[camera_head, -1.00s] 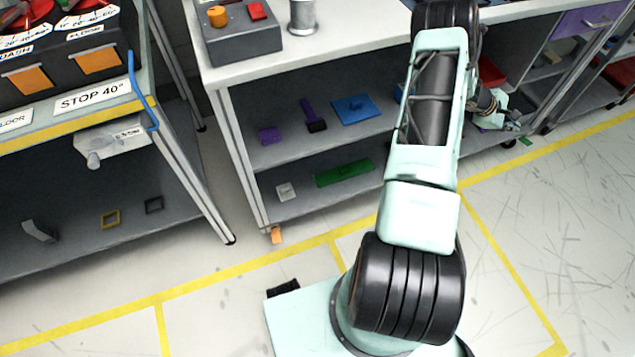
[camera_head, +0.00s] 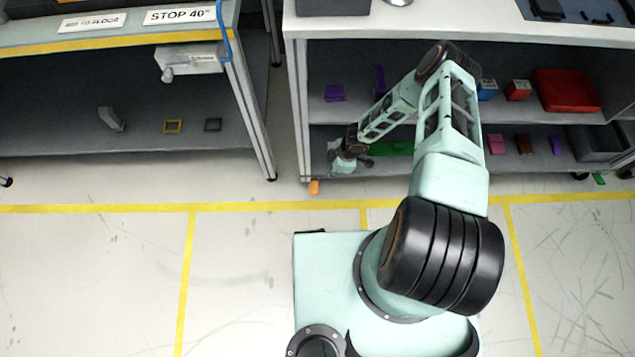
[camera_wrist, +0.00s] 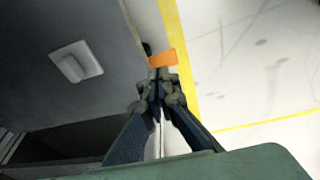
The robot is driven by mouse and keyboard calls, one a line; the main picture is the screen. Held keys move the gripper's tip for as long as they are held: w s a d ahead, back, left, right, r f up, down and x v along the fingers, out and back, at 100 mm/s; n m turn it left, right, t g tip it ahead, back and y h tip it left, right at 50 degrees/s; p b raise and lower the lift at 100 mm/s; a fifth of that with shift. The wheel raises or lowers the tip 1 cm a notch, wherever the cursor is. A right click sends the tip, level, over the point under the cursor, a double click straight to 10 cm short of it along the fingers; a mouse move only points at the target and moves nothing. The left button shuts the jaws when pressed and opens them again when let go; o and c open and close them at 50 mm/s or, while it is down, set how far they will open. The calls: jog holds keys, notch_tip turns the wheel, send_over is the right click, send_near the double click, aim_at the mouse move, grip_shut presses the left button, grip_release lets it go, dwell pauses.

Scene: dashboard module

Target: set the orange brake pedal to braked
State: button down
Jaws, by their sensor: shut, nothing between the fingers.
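The orange brake pedal (camera_head: 314,187) sits low at the foot of the bench's front left leg, just above the floor. In the wrist view the pedal (camera_wrist: 162,58) shows as a flat orange tab just beyond my fingertips. My gripper (camera_wrist: 157,76) is shut and empty, its tips pointing at the pedal's near edge. I cannot tell whether they touch it. In the head view my gripper's end is beside the bench's left leg, above and right of the pedal; its fingertips are not clear there.
A white square piece (camera_wrist: 77,62) lies on the grey lower shelf left of my fingers. The bench's shelves hold a purple piece (camera_head: 335,93), a red bin (camera_head: 567,91) and other small parts. The floor in front, with yellow lines (camera_head: 240,207), is clear.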

jog(key=a+y, duration=0.1)
jog(key=a, duration=0.3)
jog(key=b, duration=0.8)
send_over(312, 189)
jog(key=f, duration=1)
jog(key=shift+s+d, duration=0.15)
jog(key=shift+d, duration=0.1)
jog(key=f+b, duration=0.3)
jog(key=b, duration=0.1)
jog(key=shift+w, duration=0.25)
jog(key=shift+f+b, duration=0.5)
jog(key=shift+f, duration=0.1)
jog(key=shift+s+r, duration=0.1)
